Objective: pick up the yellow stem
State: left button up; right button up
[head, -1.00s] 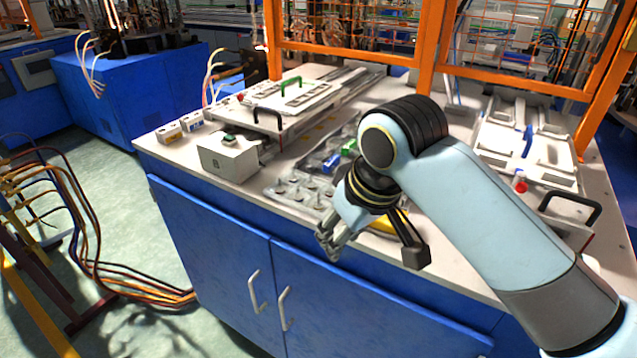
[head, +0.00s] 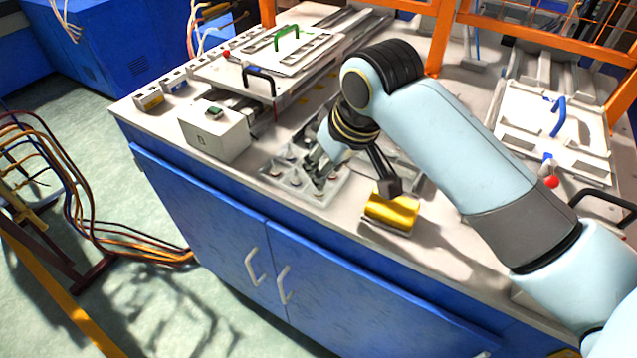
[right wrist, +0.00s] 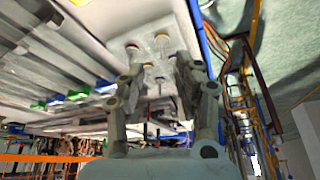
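My right gripper (head: 318,172) is over the pale tray (head: 318,200) near the table's front edge. In the right wrist view, its two fingers (right wrist: 160,82) are spread apart, with no stem clearly held between them. Several small round stem tops stand in the tray (right wrist: 178,52) just beyond the fingertips. One of them looks yellowish (right wrist: 148,65), close to the left fingertip, but it is too small and blurred to be sure of its colour. The stems in the head view are too small to tell apart. My left gripper is not in view.
A white box with a green button (head: 217,133) stands left. Behind are a fixture with black and green handles (head: 287,40) and orange frame posts (head: 441,40). Blue and green pieces (right wrist: 77,95) sit beside the tray.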

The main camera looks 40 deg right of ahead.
jog(key=p+x, duration=0.1)
jog(key=x, duration=0.4)
jog(key=shift+w+a, duration=0.1)
jog(key=shift+a, duration=0.1)
jog(key=shift+f, duration=0.15)
jog(key=shift+c, duration=0.2)
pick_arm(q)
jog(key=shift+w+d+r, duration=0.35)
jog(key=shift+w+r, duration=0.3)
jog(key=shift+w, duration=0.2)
pick_arm(e)
grip_shut()
